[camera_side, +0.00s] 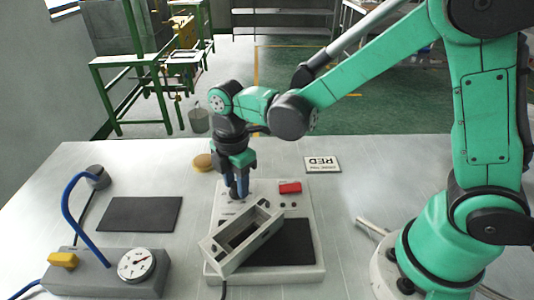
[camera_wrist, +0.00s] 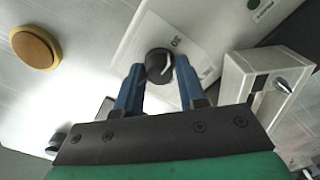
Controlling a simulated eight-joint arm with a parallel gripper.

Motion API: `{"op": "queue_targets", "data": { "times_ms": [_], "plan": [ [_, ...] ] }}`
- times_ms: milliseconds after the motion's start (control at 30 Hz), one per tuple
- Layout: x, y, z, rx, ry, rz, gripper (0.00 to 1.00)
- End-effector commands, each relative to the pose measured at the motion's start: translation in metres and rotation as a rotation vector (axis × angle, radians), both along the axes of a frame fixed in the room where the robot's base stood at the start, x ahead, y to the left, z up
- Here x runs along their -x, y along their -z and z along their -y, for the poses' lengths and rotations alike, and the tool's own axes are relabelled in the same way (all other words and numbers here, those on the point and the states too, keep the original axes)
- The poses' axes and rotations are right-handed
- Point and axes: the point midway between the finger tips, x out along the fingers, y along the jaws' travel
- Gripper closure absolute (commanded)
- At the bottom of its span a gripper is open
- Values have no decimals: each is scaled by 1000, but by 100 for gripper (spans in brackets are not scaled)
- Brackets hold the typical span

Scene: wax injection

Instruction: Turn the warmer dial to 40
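The warmer (camera_side: 308,230) is a pale flat unit on the table with a dark plate on its right half. Its dial (camera_wrist: 159,62) is a round black knob with a white pointer mark, seen in the wrist view. A small printed number shows beside it, too blurred to read surely. My gripper (camera_side: 238,191) points down over the warmer's back left part. In the wrist view my gripper's two blue fingers (camera_wrist: 159,68) stand on either side of the dial and appear to touch it. In the side view the fingers hide the dial.
A grey open box (camera_side: 241,238) lies at an angle across the warmer, close in front of my gripper. A red switch (camera_side: 290,187) is to the right. A gauge unit (camera_side: 136,264) with a blue hose and a dark mat (camera_side: 140,214) are at left. A round tan disc (camera_side: 203,162) lies behind.

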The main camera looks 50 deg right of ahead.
Motion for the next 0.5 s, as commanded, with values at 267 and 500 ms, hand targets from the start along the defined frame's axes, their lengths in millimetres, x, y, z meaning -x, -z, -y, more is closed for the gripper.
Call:
{"op": "queue_targets", "data": {
  "times_ms": [267, 500],
  "plan": [
    [0, 0, 0, 0, 6, -2, 100],
    [0, 0, 0, 0, 77, -2, 100]
  ]
}}
